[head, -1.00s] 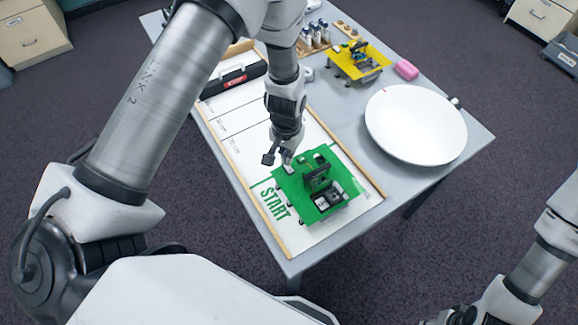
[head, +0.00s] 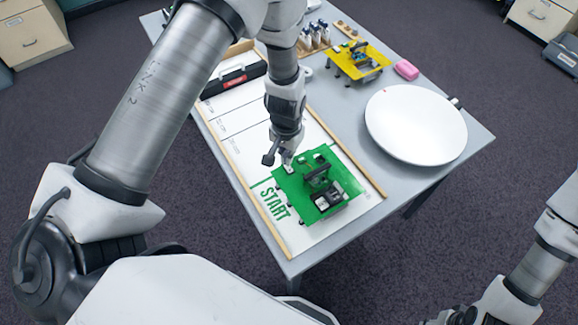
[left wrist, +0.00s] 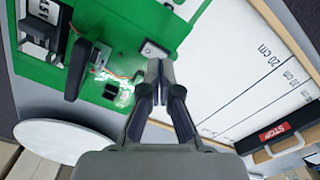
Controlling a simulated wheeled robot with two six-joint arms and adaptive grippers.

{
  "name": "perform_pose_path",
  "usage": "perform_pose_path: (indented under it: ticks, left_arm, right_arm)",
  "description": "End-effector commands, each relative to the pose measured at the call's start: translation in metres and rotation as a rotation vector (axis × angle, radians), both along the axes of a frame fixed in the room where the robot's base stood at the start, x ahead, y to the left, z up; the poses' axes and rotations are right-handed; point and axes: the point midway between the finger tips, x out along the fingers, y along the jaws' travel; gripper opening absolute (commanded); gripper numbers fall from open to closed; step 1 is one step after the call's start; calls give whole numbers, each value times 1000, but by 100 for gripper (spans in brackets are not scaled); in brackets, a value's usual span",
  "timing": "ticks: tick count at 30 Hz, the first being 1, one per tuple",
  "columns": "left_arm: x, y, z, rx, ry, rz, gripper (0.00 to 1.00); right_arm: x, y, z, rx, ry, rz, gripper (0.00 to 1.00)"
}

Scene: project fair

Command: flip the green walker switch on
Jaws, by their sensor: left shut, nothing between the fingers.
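The green walker (head: 286,187) stands on the white START end of the track board, with a black handle and small electronics on top. In the left wrist view the walker (left wrist: 112,20) fills the upper left. Its small pale switch plate (left wrist: 152,50) is near the deck edge. My left gripper (head: 288,165) points down at this corner of the walker. In the left wrist view its fingertips (left wrist: 158,63) are together, empty, and right at the plate. They partly hide it, so contact and the lever's position cannot be told.
A yellow walker (head: 373,72) and a pink block (head: 406,69) are at the back. A large white disc (head: 416,124) lies on the right of the table. A black STOP bar (head: 233,80) crosses the board's far end. Small bottles (head: 316,34) stand behind the arm.

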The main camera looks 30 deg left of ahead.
Motion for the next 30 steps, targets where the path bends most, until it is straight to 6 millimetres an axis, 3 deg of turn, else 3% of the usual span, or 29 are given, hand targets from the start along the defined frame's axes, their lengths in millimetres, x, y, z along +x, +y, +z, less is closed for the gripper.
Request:
perform_pose_path:
  ticks: [30]
  left_arm:
    - [0,0,-16,0,0,0,0]
  right_arm:
    - [0,0,-11,0,0,0,40]
